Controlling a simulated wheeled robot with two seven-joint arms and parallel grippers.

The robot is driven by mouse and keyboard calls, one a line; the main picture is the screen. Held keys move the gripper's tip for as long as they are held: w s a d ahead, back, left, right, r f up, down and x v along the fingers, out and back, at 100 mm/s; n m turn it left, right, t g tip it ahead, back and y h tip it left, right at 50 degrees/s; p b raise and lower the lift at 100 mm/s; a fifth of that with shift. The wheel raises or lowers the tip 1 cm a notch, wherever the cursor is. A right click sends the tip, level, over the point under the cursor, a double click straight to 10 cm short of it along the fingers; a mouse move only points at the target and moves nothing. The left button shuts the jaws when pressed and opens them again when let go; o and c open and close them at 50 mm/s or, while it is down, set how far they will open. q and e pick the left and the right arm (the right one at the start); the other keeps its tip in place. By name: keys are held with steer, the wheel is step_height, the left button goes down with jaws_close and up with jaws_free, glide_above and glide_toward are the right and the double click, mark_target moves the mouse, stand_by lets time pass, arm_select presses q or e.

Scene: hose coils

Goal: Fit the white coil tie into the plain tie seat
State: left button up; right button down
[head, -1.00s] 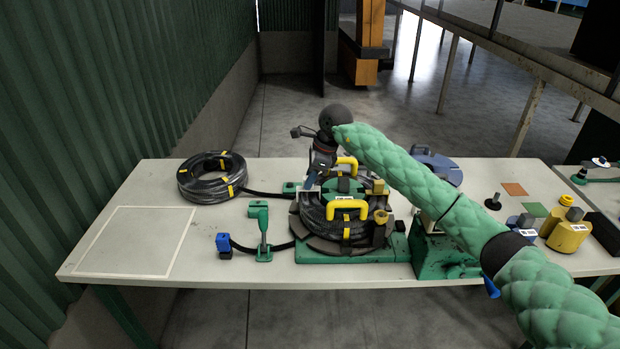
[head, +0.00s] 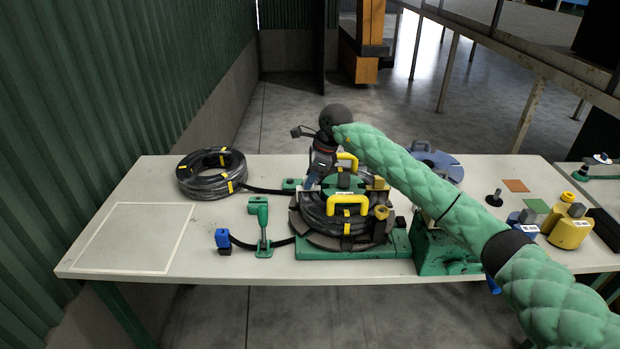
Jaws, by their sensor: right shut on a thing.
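My right gripper (head: 311,181) points down at the back left rim of the black hose coil (head: 318,207), which sits on a green stand (head: 330,251). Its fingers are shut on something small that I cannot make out. The arm comes in from the right, over the stand. Two yellow handles (head: 347,199) stand at the coil, one in front and one behind. I cannot pick out the white coil tie or the plain tie seat for certain at this size. My left gripper is not in view.
A second hose coil (head: 196,186) with yellow bands lies at the back left. A green clamp post (head: 262,232) and a blue-capped piece (head: 222,239) stand left of the stand. Yellow containers (head: 571,230) stand at the right. The outlined square (head: 135,238) at the left is empty.

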steer(key=shift+f, duration=0.1)
steer(key=c, duration=1.2)
jaws_free()
steer(key=shift+v, duration=2.3)
steer(key=shift+d+r+b, duration=0.2)
steer(key=shift+r+b, duration=0.2)
steer(key=shift+r, duration=0.1)
steer(key=b+v, duration=0.2)
steer(key=v, duration=0.4)
steer(key=shift+r, duration=0.3)
steer(key=shift+d, duration=0.15)
